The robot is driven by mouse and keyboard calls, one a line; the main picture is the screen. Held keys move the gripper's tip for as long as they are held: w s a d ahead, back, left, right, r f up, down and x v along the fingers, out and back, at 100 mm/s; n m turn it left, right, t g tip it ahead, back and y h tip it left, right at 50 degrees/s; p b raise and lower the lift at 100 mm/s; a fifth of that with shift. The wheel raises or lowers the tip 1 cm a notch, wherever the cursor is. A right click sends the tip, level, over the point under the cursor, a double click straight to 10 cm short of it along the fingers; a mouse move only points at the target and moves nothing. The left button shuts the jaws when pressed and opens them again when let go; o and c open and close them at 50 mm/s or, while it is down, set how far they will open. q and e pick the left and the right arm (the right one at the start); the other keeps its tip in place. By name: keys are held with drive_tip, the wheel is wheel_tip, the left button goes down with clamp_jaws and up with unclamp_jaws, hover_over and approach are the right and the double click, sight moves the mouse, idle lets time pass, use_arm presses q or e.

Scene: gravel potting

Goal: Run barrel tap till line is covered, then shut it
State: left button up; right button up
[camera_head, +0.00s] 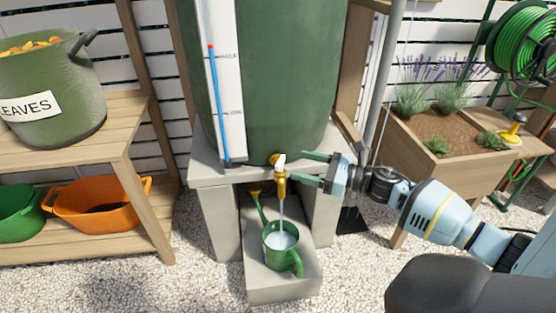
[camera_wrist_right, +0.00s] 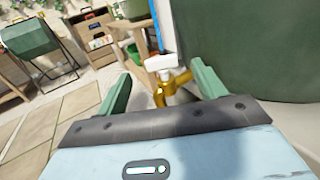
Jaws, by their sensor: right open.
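The green barrel (camera_head: 292,75) stands on a grey stand, with a white gauge strip (camera_head: 232,120) and blue tube on its front. The brass tap (camera_head: 281,188) has a white lever (camera_head: 280,161). A stream of water (camera_head: 282,215) falls from it into the green watering can (camera_head: 284,262). Pale water shows in the can; I cannot make out a fill line. My right gripper (camera_head: 300,169) is open, its green fingers pointing at the tap from the right. In the right wrist view the tap (camera_wrist_right: 166,84) and lever (camera_wrist_right: 160,63) appear between the fingers. My left gripper is out of view.
The can stands on a low grey block (camera_head: 262,292) over gravel. At left, a wooden shelf (camera_head: 100,115) holds a LEAVES tub (camera_head: 50,95) and an orange trug (camera_head: 100,207). At right are a wooden planter (camera_head: 420,165) and a green hose reel (camera_head: 525,45).

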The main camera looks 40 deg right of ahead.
sight(283, 161)
drive_tip(key=shift+b+x, duration=0.65)
drive_tip(key=shift+x, duration=2.95)
drive_tip(key=shift+c, duration=0.3)
drive_tip(key=shift+s, duration=0.1)
drive_tip(key=c, duration=0.9)
